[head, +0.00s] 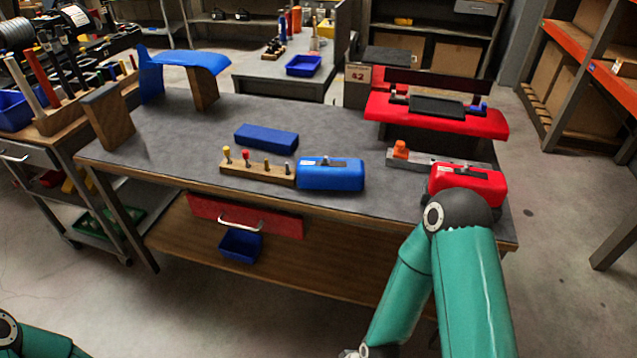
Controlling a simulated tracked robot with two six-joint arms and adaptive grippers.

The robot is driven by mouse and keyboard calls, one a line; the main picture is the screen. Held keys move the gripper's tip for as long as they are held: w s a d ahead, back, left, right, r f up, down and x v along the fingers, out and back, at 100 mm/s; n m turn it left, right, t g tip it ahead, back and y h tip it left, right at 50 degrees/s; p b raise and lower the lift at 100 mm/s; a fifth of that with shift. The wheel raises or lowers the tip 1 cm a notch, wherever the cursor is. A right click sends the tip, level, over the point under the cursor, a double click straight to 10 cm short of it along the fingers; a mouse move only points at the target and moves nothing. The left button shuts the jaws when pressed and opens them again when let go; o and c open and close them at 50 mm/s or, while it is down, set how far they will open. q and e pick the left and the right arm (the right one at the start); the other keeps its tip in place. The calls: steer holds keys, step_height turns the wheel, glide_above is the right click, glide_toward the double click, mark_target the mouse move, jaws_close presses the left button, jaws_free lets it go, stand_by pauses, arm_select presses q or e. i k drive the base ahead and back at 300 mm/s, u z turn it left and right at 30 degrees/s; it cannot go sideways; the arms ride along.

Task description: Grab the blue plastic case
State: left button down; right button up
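A blue plastic case (331,175) with rounded edges and a small dark and grey fitting on top sits near the front edge of the grey-topped workbench (350,125). It stands beside the right end of a wooden peg block. A flat dark blue block (266,138) lies behind that peg block. A similar red case (468,183) is farther right, partly hidden by my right arm. My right arm bends in front of the bench's right side, and its gripper is below the frame. Only a piece of my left arm shows at the lower left; its gripper is out of view.
The wooden block (258,171) holds several coloured pegs. A grey bar with an orange piece (400,149) lies right of the blue case. A red stand (437,115) and a blue curved panel (190,60) stand farther back.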

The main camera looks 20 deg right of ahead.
mark_target(341, 174)
steer(key=z, duration=0.15)
steer(key=i, duration=0.9)
steer(key=u, duration=0.05)
